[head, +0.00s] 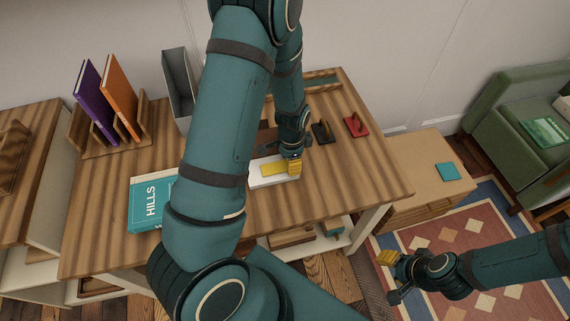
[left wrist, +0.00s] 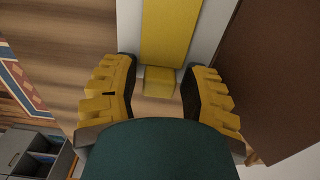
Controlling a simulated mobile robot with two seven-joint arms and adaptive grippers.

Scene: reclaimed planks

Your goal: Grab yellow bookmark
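The yellow bookmark (head: 272,170) lies flat on a white block or book (head: 262,183) on the wooden desk. In the left wrist view, the bookmark (left wrist: 170,32) is a long yellow strip with a raised yellow tab (left wrist: 160,80) at its near end. My left gripper (head: 294,167) is at the right end of the bookmark. Its yellow fingers (left wrist: 160,95) are open, one on each side of the tab, with gaps on both sides. My right gripper (head: 390,262) is empty above the rug, and its finger opening is unclear.
A teal HILLS book (head: 150,203) lies left on the desk (head: 345,185). Black (head: 321,132) and red (head: 355,126) handled items lie behind the left gripper. A brown flat thing (left wrist: 265,75) lies beside the white one. Purple and orange books (head: 118,95) stand in a wooden holder.

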